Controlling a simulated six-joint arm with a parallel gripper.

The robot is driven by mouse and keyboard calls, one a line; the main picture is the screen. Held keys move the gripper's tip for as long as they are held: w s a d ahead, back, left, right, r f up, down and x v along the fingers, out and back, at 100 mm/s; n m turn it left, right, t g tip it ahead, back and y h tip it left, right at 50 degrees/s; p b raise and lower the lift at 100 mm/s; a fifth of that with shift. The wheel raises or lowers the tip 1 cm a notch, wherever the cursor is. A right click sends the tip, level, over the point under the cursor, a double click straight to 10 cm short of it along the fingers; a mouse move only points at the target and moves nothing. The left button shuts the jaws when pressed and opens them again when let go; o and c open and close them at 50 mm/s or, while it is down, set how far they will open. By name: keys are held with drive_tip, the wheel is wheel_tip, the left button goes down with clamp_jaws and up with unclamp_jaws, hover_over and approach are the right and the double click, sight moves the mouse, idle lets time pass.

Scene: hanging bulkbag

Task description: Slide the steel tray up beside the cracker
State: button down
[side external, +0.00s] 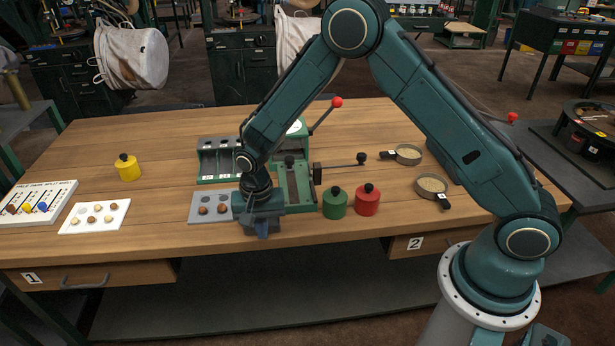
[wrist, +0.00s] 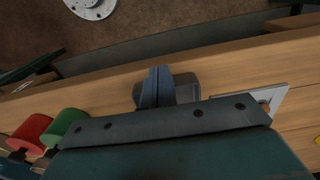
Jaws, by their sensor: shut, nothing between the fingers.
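The grey steel tray (side external: 197,214), holding several brown nuts, lies flat near the table's front edge. Its right end is hidden behind my wrist. The green cracker (side external: 304,198), with a red-knobbed lever, stands right of the tray, partly behind my arm. My gripper (side external: 262,233) is shut and empty, pointing down near the front edge, at the tray's right and in front of the cracker. In the wrist view my shut fingers (wrist: 155,88) show over the wood, and a corner of the tray (wrist: 281,98) shows to their right. Whether they touch the tray I cannot tell.
Green (side external: 335,202) and red (side external: 366,200) pots stand right of the cracker. A white tray (side external: 75,222) of nuts and a yellow pot (side external: 129,168) are left. Two round sieves (side external: 431,184) lie right. A green sorting box (side external: 219,160) stands behind the steel tray.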

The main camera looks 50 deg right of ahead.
drive_tip(key=w+d, duration=0.8)
drive_tip(key=shift+w+d, duration=0.3)
drive_tip(key=shift+w, duration=0.05)
idle(0.5)
drive_tip(key=shift+s+a, duration=0.6)
drive_tip(key=shift+s+a+r, duration=0.4)
drive_tip(key=shift+s+a, duration=0.4)
drive_tip(key=shift+a, duration=0.05)
wheel_tip(320, 180, up, 9)
drive_tip(key=shift+r, duration=0.15)
